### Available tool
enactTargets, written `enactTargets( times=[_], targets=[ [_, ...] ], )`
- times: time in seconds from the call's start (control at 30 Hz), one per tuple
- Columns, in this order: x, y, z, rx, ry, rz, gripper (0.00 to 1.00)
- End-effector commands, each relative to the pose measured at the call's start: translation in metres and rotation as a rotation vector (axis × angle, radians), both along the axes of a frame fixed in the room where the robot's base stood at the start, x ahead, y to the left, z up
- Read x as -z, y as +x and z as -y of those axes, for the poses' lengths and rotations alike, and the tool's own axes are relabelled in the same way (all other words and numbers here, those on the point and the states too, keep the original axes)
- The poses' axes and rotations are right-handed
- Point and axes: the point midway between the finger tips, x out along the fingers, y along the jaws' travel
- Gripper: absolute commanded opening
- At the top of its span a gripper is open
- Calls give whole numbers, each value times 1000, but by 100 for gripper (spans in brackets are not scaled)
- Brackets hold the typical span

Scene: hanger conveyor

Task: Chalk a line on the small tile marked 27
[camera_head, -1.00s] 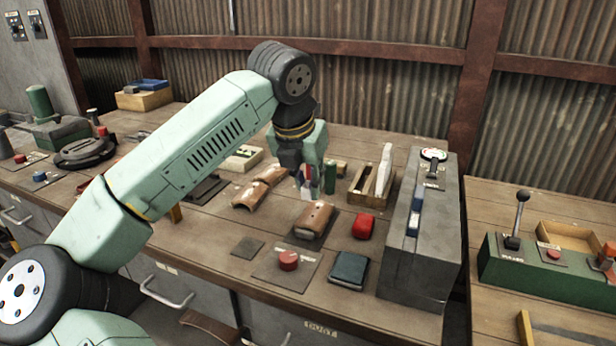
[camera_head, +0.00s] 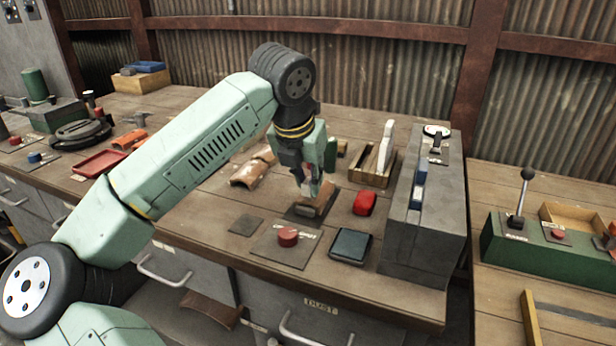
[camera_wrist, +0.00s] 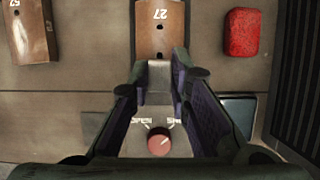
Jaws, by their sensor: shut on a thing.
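The small tile marked 27 (camera_wrist: 160,25) is brown and curved, with a white number and a dark hole. It lies on a dark pad under my gripper, and it also shows in the head view (camera_head: 322,203). My gripper (camera_head: 312,188) points down over the tile's near part. In the wrist view my gripper (camera_wrist: 160,78) is shut on a pale piece, seemingly the chalk (camera_wrist: 159,72), seen nearly end-on. Whether the chalk touches the tile cannot be told. The tile's near end is partly hidden by the fingers.
A red knob (camera_head: 288,237) on a plate stands in front of the tile. A red block (camera_head: 365,202) and a dark square pad (camera_head: 350,246) lie to its right. Another tile (camera_head: 250,172) lies left behind. A tall grey box (camera_head: 430,215) closes off the right.

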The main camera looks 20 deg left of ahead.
Motion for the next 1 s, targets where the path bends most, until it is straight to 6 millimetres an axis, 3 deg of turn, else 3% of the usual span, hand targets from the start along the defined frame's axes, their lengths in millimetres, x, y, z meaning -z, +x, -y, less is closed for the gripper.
enactTargets(
  times=[1.0],
  targets=[
    [9, 0, 0, 0, 0, 0, 0]
  ],
)
